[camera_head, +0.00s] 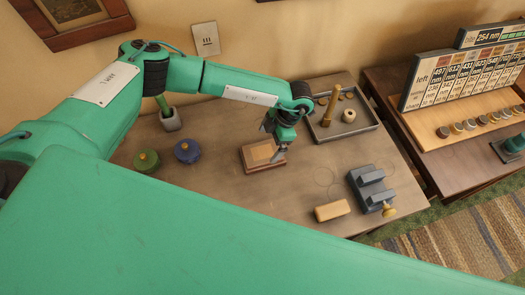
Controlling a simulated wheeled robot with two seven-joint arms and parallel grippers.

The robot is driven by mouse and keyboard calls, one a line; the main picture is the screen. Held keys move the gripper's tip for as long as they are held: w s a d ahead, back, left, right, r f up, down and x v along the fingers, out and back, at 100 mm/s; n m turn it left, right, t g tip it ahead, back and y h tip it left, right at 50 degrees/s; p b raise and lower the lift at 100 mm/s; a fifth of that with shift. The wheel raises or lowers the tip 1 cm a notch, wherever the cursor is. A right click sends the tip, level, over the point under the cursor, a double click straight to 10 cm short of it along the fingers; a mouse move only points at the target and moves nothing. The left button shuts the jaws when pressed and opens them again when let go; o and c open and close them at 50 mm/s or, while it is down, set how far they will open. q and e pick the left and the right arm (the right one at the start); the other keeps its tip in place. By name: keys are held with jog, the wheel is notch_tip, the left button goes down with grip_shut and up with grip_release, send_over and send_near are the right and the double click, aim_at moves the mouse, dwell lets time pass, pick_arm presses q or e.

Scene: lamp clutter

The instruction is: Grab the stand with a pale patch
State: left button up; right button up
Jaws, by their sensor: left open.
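The stand with a pale patch (260,154) is a low reddish-brown block with a lighter tan rectangle on its top. It lies near the middle of the wooden table (220,203). My left gripper (273,142) is open at the stand's right and far side. One finger is close to the stand's right edge and covers a little of it. I cannot tell whether that finger touches the stand. My right gripper is out of the picture.
A grey tray (372,124) with small wooden pieces stands behind right. A dark-blue block device (368,187) and a tan block (332,210) lie front right. Green (147,160) and blue (187,151) round pieces stand left. Bare table surrounds the stand's near side.

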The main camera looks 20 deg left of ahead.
aim_at(263, 152)
pick_arm(q)
jog(key=shift+a+f, duration=0.15)
jog(key=shift+f, duration=0.25)
jog(key=shift+s+a+f+p, duration=0.15)
jog(key=shift+s+f+p, duration=0.1)
jog(key=shift+f+p, duration=0.2)
jog(key=p+x, duration=0.1)
jog(key=x, duration=0.2)
jog(key=shift+s+f+p, duration=0.1)
jog(key=shift+p, duration=0.3)
jog(key=shift+s+a+f, duration=0.1)
jog(key=shift+a+f, duration=0.1)
jog(key=shift+f, duration=0.35)
jog(key=c, duration=0.9)
jog(key=shift+c, duration=0.5)
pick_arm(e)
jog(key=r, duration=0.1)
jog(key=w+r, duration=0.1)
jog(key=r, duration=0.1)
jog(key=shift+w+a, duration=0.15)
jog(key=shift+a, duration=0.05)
